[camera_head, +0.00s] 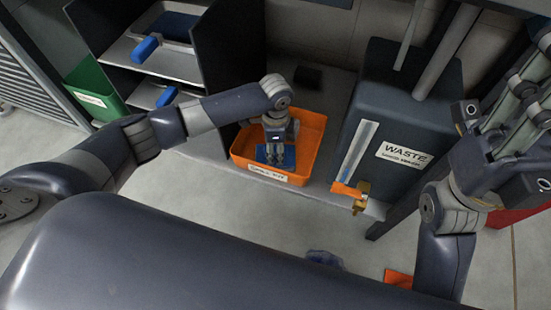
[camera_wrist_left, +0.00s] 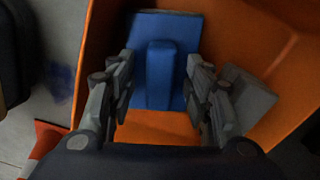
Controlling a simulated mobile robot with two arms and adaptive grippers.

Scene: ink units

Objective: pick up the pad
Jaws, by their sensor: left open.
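The pad, a flat blue piece with a raised blue block on it, lies in the orange spill kit tray (camera_head: 243,165). In the head view the pad (camera_head: 290,156) shows partly behind my left gripper (camera_head: 274,158), which points down into the tray. In the left wrist view the pad (camera_wrist_left: 194,38) lies ahead, its raised block between the two fingers of my open left gripper (camera_wrist_left: 163,98). There is a visible gap on both sides of the block. My right gripper (camera_head: 522,98) is raised at the far right, away from the tray; its opening is unclear.
A dark waste bin (camera_head: 385,125) stands right of the tray. A shelf unit with blue handles (camera_head: 146,48) and a dark side panel (camera_head: 228,60) stands left. A grey flat piece (camera_wrist_left: 248,98) lies beside the pad. A green bin (camera_head: 97,90) is at far left.

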